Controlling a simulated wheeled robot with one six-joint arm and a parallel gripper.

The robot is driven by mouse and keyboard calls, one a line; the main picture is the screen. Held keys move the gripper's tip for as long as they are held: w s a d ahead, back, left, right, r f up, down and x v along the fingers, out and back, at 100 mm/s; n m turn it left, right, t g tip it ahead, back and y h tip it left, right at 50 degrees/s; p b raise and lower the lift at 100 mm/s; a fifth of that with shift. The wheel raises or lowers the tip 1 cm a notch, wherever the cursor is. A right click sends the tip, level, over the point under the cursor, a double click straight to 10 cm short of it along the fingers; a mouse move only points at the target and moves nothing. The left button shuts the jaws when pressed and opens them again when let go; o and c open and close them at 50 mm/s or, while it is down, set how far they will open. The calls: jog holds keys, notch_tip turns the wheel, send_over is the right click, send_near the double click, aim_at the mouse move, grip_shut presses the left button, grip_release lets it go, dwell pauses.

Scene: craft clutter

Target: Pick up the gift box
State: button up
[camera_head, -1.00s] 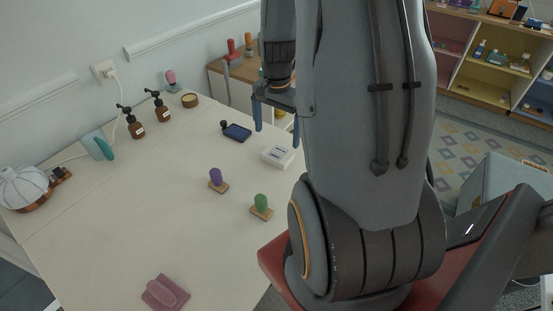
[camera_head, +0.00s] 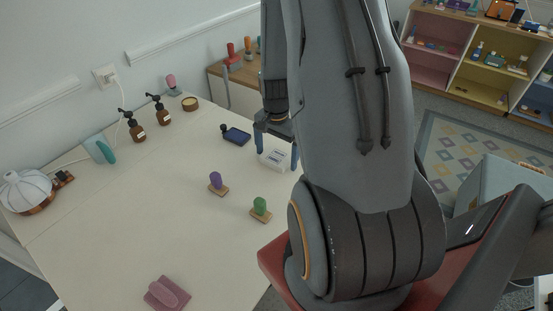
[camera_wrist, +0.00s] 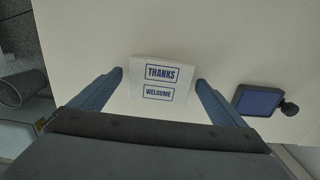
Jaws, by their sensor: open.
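A flat white box (camera_head: 272,158), which I take to be the gift box, lies on the white table near its right edge. In the wrist view the box (camera_wrist: 150,92) shows two blue-framed labels, "THANKS" and "WELCOME". No ribbon or wrapping shows. My gripper (camera_head: 277,156) is open above the box. In the wrist view the blue fingers of my gripper (camera_wrist: 159,77) stand on either side of the box, with small gaps. The picture does not settle how high the fingertips are.
A dark device (camera_head: 236,136) lies left of the box. A purple-topped stamp (camera_head: 216,182) and a green-topped stamp (camera_head: 260,207) stand nearer. Brown pump bottles (camera_head: 135,127), a white lamp (camera_head: 25,190) and a pink object (camera_head: 166,294) are farther left.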

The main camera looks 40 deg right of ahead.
jog(key=c, duration=1.1)
jog(key=shift+r, duration=0.1)
jog(key=shift+c, duration=0.2)
